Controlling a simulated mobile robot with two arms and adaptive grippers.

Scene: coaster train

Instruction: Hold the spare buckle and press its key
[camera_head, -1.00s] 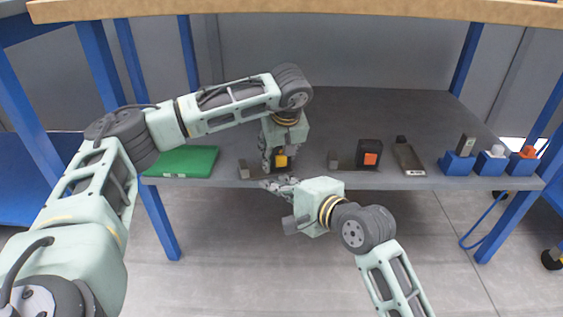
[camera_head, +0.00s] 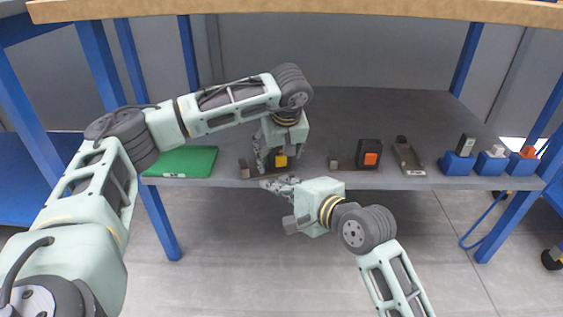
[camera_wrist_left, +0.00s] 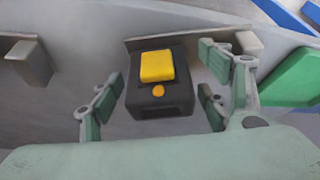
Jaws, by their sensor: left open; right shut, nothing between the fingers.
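A black buckle block with a yellow key (camera_head: 281,161) stands near the front edge of the shelf. My right gripper (camera_head: 270,183) is shut and empty, low at the shelf's front edge, just below and left of the buckle. A similar black block with an orange key (camera_head: 370,155) stands farther right; which one is the spare is not marked.
The grey shelf (camera_head: 400,110) is clear behind the row. A green pad (camera_head: 185,161) lies left; small grey blocks (camera_head: 334,160), a dark tray (camera_head: 408,158) and blue holders (camera_head: 457,164) stand along the front. A wooden top (camera_head: 300,12) hangs above.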

